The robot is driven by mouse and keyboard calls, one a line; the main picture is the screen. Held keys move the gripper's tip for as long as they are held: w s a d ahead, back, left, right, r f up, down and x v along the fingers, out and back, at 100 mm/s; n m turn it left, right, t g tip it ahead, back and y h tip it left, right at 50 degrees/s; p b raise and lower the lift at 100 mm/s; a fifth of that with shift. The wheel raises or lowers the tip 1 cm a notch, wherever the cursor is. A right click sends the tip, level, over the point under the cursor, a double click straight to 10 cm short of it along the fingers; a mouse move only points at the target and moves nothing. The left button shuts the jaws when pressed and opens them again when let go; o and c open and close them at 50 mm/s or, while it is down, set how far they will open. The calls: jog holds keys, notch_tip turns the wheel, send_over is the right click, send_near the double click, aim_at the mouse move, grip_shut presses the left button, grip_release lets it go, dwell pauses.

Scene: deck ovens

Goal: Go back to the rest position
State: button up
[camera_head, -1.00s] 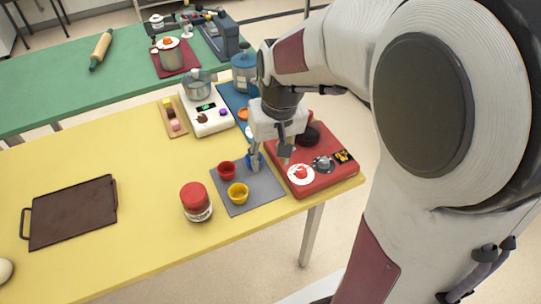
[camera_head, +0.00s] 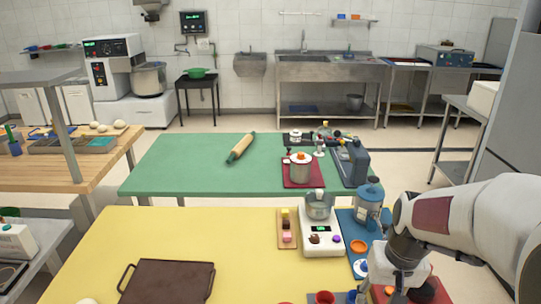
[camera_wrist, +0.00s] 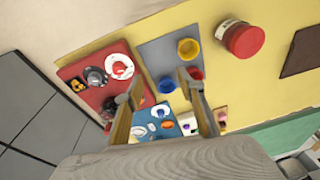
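My gripper (camera_head: 398,288) hangs at the front right of the yellow table, with its lower end close to the bottom edge of the head view. In the wrist view my gripper (camera_wrist: 158,92) has its two fingers spread apart with nothing between the tips in their grasp. A blue cup (camera_wrist: 167,85) shows beyond the gap, by the edge of the grey mat (camera_wrist: 160,58). A yellow cup (camera_wrist: 188,49) and a red cup (camera_wrist: 195,73) are on that mat.
A red board (camera_wrist: 90,92) with a white plate lies beside the mat. A red-lidded jar (camera_wrist: 243,39) stands on the other side. A dark tray (camera_head: 168,282) lies left.

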jog(key=shift+w+d+f, duration=0.25)
jog(key=shift+w+f, duration=0.15)
jog(key=shift+w, duration=0.2)
jog(key=shift+w+d+f, duration=0.2)
jog(key=shift+w+f, duration=0.2)
jog(key=shift+w, duration=0.2)
jog(key=shift+w+d+f, duration=0.25)
jog(key=shift+w+f, duration=0.15)
jog(key=shift+w, duration=0.2)
jog(key=shift+s+a+r, duration=0.1)
jog(key=shift+s, duration=0.05)
